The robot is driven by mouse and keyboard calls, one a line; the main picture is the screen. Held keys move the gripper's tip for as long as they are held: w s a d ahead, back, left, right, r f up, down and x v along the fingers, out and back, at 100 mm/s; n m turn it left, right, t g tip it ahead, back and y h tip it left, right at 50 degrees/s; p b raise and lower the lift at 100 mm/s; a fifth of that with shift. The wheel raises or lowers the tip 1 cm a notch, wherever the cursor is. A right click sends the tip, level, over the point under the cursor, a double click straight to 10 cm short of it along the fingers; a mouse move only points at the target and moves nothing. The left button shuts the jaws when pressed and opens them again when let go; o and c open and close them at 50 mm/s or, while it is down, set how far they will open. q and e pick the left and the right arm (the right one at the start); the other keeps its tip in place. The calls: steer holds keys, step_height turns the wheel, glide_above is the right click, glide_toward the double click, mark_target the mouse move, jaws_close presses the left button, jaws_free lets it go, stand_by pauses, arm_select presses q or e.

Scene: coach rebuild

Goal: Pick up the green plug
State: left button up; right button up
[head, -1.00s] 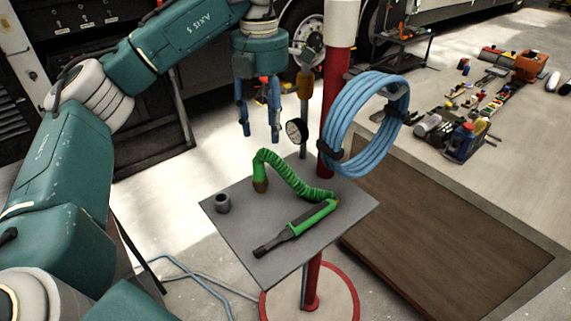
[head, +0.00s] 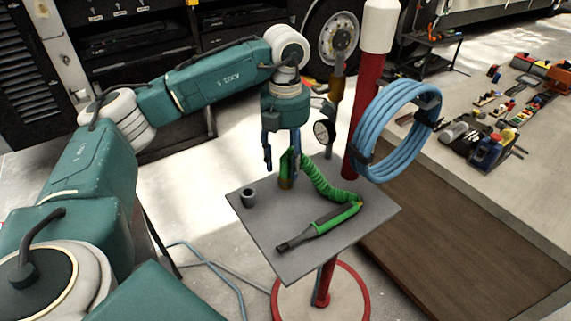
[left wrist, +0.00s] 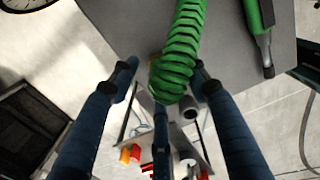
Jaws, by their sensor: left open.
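A green ribbed coiled hose (head: 325,186) lies on a small grey table (head: 262,222). Its near end, which I take for the green plug (head: 286,181), stands up on the tabletop with a brownish tip. The other end joins a green and dark wand (head: 325,222) lying flat. My left gripper (head: 282,160) is open, pointing down right at the plug end. In the left wrist view, the blue fingers (left wrist: 163,75) stand apart around the green ribbed end (left wrist: 172,82), which partly hides the tip. I cannot tell whether they touch it. My right gripper is not in view.
A small dark cup (head: 248,198) stands left on the tabletop. Floor left of the table is mostly clear.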

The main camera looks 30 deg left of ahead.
arm_select(q)
jaws_close()
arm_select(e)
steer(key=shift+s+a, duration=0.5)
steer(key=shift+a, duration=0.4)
arm_select(q)
steer(key=shift+r, duration=0.1)
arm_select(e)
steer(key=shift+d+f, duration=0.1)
